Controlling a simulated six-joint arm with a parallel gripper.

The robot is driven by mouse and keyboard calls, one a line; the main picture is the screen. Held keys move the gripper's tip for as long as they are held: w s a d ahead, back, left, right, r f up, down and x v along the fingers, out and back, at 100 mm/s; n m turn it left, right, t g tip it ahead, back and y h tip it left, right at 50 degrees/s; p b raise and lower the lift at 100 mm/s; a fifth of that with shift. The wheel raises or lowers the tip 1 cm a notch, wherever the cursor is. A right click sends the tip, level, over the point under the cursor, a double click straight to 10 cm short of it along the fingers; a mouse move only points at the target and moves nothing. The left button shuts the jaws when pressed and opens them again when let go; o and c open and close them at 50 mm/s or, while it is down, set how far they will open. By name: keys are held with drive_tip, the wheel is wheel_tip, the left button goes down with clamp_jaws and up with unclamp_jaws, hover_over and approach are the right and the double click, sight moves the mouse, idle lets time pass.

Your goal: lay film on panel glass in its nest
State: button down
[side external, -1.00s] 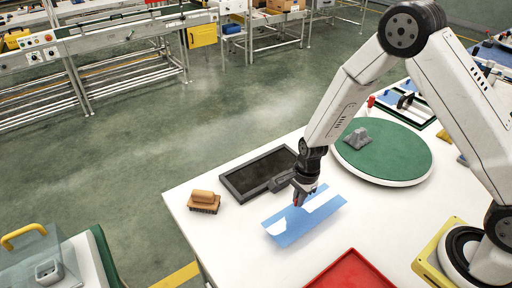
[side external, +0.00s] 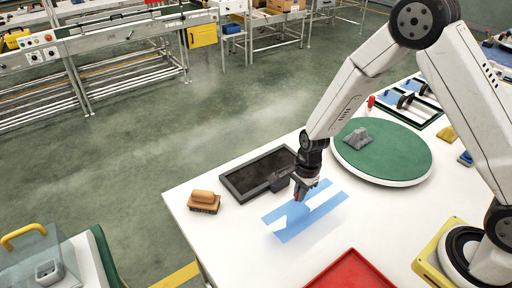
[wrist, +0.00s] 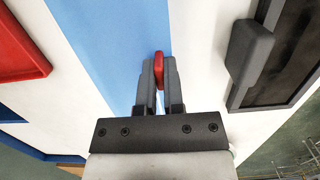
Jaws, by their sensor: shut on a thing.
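The film (side external: 293,233) is a thin, blue, rectangular sheet with white patches, by the front of the white table. It shows as a blue band in the wrist view (wrist: 105,45). My gripper (side external: 303,194) is over the film's back edge. The film seems held just above the table, but the gap is hard to judge. The nest (side external: 235,190) is a dark frame with a dark panel inside, just behind and left of the film. A grey block (wrist: 250,50) sits on its edge.
A red tray (side external: 349,268) lies at the table's front. A brush (side external: 204,200) stands left of the nest. A green round turntable (side external: 400,155) with a grey part (side external: 356,137) on it is at the right.

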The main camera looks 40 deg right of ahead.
drive_tip(key=shift+r, duration=1.7)
drive_tip(key=shift+w, duration=0.1)
approach(258, 164)
drive_tip(key=s+a, duration=0.1)
drive_tip(key=s, duration=0.1)
drive_tip(key=shift+w+d+r, duration=0.1)
drive_tip(key=shift+w+r, duration=0.1)
drive_tip(key=shift+w, duration=0.8)
drive_tip(key=shift+f, duration=0.1)
drive_tip(key=shift+f, duration=2.95)
drive_tip(key=shift+f, duration=0.5)
drive_tip(key=c, duration=0.7)
unclamp_jaws()
